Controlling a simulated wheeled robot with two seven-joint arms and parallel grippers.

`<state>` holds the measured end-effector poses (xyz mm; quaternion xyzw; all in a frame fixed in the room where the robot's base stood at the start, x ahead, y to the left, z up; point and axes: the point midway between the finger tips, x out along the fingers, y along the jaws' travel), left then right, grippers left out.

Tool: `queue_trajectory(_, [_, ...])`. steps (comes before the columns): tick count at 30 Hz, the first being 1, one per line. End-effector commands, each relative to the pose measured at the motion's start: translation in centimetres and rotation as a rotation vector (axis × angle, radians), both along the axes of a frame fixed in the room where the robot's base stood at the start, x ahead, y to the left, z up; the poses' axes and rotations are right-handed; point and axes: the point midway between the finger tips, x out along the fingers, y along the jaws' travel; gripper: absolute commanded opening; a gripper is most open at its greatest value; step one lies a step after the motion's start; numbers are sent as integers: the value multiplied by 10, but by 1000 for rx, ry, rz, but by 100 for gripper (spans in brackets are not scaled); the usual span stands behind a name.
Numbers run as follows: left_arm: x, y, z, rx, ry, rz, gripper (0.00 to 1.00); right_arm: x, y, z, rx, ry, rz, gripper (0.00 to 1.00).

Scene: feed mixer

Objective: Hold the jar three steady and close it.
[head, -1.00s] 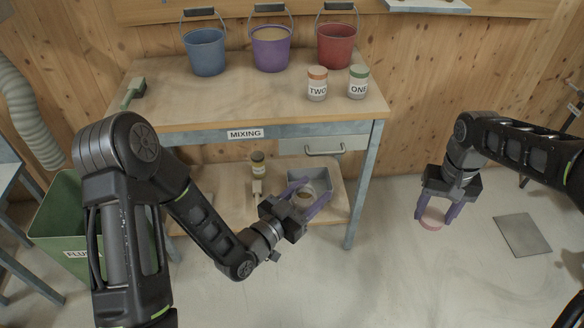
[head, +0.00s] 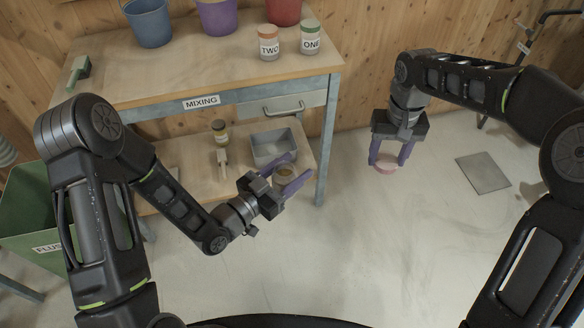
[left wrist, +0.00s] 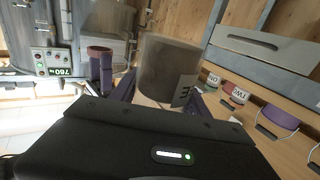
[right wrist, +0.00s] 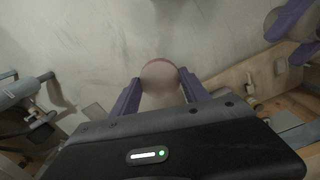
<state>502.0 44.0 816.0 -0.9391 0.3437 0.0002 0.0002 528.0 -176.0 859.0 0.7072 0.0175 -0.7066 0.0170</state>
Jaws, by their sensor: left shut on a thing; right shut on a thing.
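Jar three (left wrist: 168,68) is held between the purple fingers of my left gripper (head: 286,178). In the left wrist view it is a greyish cylinder with part of a white label showing. In the head view the fingers partly hide the jar, and a brownish round top shows between them. My right gripper (head: 389,162) is shut on a flat, round pink lid (head: 386,169). The lid shows at the fingertips in the right wrist view (right wrist: 160,74). The lid is apart from the jar, to its right in the head view.
The mixing bench (head: 185,88) carries jar two (head: 268,43), jar one (head: 310,38) and several buckets. Its lower shelf holds a grey tray (head: 262,158) and a small jar (head: 220,132). A green bin (head: 30,213) stands left. The floor between and below my grippers is clear.

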Motion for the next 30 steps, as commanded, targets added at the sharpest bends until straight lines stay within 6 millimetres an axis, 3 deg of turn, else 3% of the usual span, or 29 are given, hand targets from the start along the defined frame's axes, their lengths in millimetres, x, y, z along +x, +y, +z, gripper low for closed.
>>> queue_trajectory(9, [0, 0, 1, -1, -2, 0, 0, 1, 102, 23, 0, -2, 180, 16])
queue_trajectory(18, [0, 0, 1, -1, -2, 0, 0, -25, 207, 55, 0, -2, 236, 16])
queue_trajectory(24, [0, 0, 1, -1, -2, 0, 0, -42, 242, 73, 1, -1, 160, 16])
queue_trajectory(30, [0, 0, 1, -1, -2, 0, 0, -45, 236, 79, 1, 0, 39, 16])
